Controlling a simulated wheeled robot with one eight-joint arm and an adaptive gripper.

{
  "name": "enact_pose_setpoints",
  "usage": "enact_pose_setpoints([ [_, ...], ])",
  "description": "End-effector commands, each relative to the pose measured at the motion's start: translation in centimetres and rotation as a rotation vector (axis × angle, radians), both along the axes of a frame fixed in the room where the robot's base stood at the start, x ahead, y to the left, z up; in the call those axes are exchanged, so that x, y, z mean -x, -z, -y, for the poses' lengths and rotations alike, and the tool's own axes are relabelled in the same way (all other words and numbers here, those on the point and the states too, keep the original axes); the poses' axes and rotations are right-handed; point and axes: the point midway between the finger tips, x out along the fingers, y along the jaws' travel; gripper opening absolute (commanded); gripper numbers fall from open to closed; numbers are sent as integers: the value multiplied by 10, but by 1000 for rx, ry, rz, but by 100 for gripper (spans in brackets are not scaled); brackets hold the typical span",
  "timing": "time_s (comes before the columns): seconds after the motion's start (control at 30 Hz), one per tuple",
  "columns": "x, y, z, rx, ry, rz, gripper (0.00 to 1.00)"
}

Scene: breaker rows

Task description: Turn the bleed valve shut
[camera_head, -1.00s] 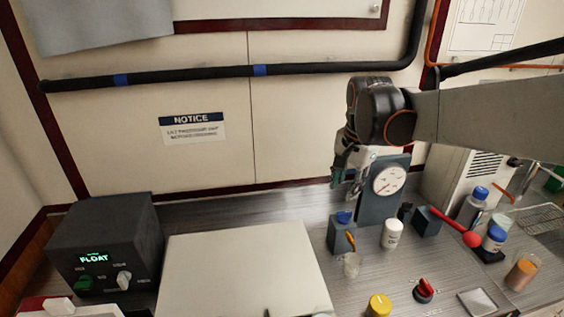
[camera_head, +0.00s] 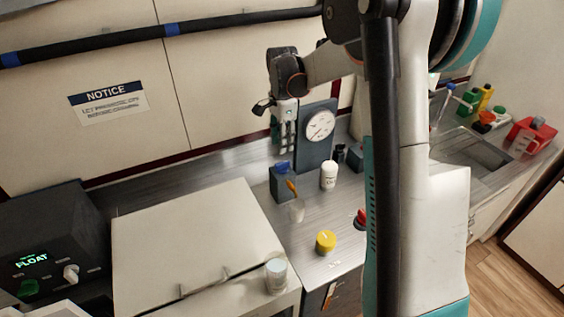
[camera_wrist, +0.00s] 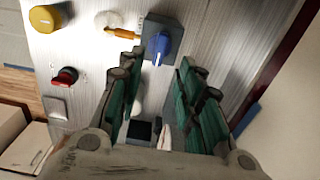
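A dark grey block (camera_head: 283,184) with a blue knob (camera_head: 281,166) on top and an orange stub on its side stands on the bench. The blue knob looks like the bleed valve's handle, but no label is readable. It also shows in the wrist view (camera_wrist: 162,46), just beyond the fingertips and between their lines. My gripper (camera_head: 284,150) points down just above the knob, apart from it. In the wrist view my gripper (camera_wrist: 158,68) is open, with green-padded fingers spread and nothing between them. A dial gauge (camera_head: 319,125) on a grey panel stands right behind the block.
A clear cup (camera_head: 296,210) sits under the orange stub. A white bottle (camera_head: 328,176), a yellow-capped jar (camera_head: 326,241) and a red knob (camera_wrist: 66,76) are near. A large pale box (camera_head: 200,240) fills the bench to the left. The wall is close behind.

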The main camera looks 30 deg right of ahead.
Motion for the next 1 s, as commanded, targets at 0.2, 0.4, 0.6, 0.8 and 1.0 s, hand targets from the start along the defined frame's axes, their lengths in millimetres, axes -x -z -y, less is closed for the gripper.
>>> enact_pose_setpoints([
  [0.2,0,45,0,0,-1,0,33],
  [0.4,0,73,0,0,-1,0,33],
  [0.6,0,84,0,0,-1,1,33],
  [0.8,0,84,0,0,-1,0,33],
  [1.0,0,84,0,0,-1,0,6],
])
